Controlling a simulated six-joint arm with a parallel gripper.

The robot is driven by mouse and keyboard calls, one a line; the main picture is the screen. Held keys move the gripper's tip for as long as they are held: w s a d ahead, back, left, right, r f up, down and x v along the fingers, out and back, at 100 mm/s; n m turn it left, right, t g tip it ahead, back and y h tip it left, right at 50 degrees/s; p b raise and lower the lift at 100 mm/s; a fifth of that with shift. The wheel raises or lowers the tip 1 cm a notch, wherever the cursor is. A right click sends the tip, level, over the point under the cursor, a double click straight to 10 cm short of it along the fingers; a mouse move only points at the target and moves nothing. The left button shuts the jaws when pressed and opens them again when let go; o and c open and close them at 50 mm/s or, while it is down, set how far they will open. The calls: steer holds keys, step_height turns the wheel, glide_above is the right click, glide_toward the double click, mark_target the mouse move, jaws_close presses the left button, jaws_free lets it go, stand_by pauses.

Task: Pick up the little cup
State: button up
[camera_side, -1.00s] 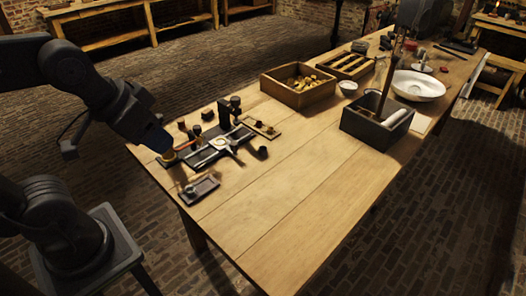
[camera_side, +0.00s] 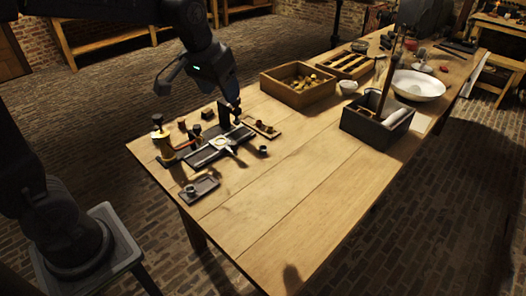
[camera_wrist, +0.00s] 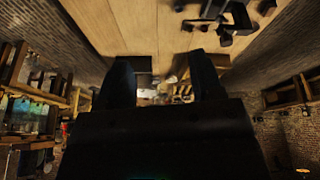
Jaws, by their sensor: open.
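A little dark cup (camera_side: 263,149) stands on the bare table to the right of a flat metal apparatus (camera_side: 222,143). Another small cup (camera_side: 190,189) stands on a small dark tray (camera_side: 208,188) at the table's near left. I cannot tell which cup is meant. Small dark things at the top of that view are too unclear to name.
A brass-coloured jar (camera_side: 160,137) stands left of the apparatus. A small tray of little items (camera_side: 272,133) lies behind the dark cup. A wooden box (camera_side: 273,92), a dark crate (camera_side: 365,132) and a white basin (camera_side: 419,85) stand farther back. The front right of the table is clear.

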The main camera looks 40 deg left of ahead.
steer(key=w+a+f+n+g, duration=0.1)
steer(key=w+a+f, duration=0.2)
steer(key=w+f, duration=0.5)
steer(key=n+g, duration=0.1)
steer(key=g, duration=0.1)
glide_above(261, 153)
step_height(261, 153, down, 11)
steer(key=f, duration=0.7)
steer(key=shift+w+a+f, duration=0.15)
steer(key=shift+w+f, duration=0.1)
steer(key=shift+f, duration=0.05)
steer(key=shift+w+f, duration=0.25)
steer(key=shift+f, duration=1.2)
steer(key=shift+w+f, duration=0.2)
steer(key=shift+f, duration=1.25)
steer(key=c, duration=1)
steer(key=shift+r, duration=0.1)
